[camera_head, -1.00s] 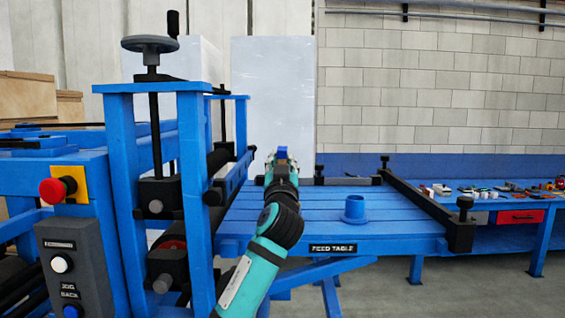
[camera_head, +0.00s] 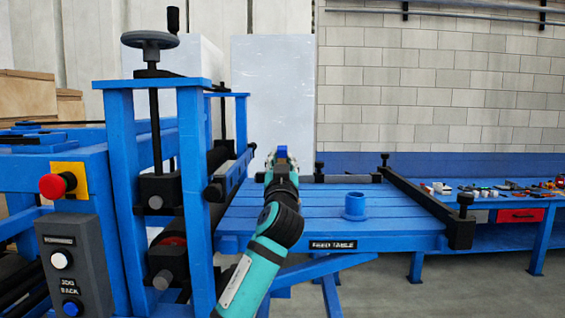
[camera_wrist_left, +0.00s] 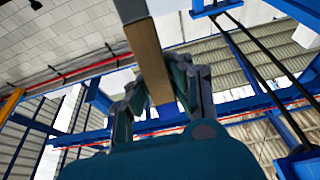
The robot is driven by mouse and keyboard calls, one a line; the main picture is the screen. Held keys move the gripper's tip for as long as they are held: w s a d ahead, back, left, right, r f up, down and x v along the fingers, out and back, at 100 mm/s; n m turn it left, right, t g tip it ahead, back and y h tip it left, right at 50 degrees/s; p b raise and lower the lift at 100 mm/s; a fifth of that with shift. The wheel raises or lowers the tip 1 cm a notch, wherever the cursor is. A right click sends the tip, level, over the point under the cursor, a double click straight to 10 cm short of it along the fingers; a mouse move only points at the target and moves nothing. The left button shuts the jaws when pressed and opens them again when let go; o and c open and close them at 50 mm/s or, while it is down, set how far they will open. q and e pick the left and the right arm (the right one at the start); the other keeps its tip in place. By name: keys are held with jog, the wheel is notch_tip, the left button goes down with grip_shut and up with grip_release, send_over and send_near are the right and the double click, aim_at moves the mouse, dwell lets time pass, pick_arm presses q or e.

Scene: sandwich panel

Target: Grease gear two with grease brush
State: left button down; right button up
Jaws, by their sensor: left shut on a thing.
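My left gripper (camera_head: 281,160) is raised above the left part of the feed table, seen from behind at the end of my teal arm. In the left wrist view its fingers (camera_wrist_left: 160,98) are shut on the grease brush, a flat wooden bar (camera_wrist_left: 147,55) with a grey part at the top edge of the picture. In the head view the brush is mostly hidden by the gripper; a small blue piece shows at the tip. A blue cup-shaped pot (camera_head: 355,206) stands upright on the table, right of my arm. I cannot make out gear two. My right gripper is out of view.
The blue feed table (camera_head: 400,222) has dark guide rails (camera_head: 425,197). The roller machine frame (camera_head: 194,190) stands close left of my arm, with a handwheel (camera_head: 150,41) and a control box (camera_head: 75,262). A workbench (camera_head: 548,199) with tools is at right.

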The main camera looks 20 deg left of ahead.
aim_at(282, 147)
pick_arm(q)
jog(key=shift+f, duration=0.2)
dwell(0.5)
jog(key=shift+f+b, duration=0.15)
jog(key=shift+b, duration=0.15)
dwell(0.8)
jog(key=shift+w+r+p, duration=0.1)
jog(key=shift+r+p, duration=0.65)
jog(key=shift+r, duration=0.35)
jog(key=shift+r+p, duration=1.55)
jog(key=shift+r, duration=1)
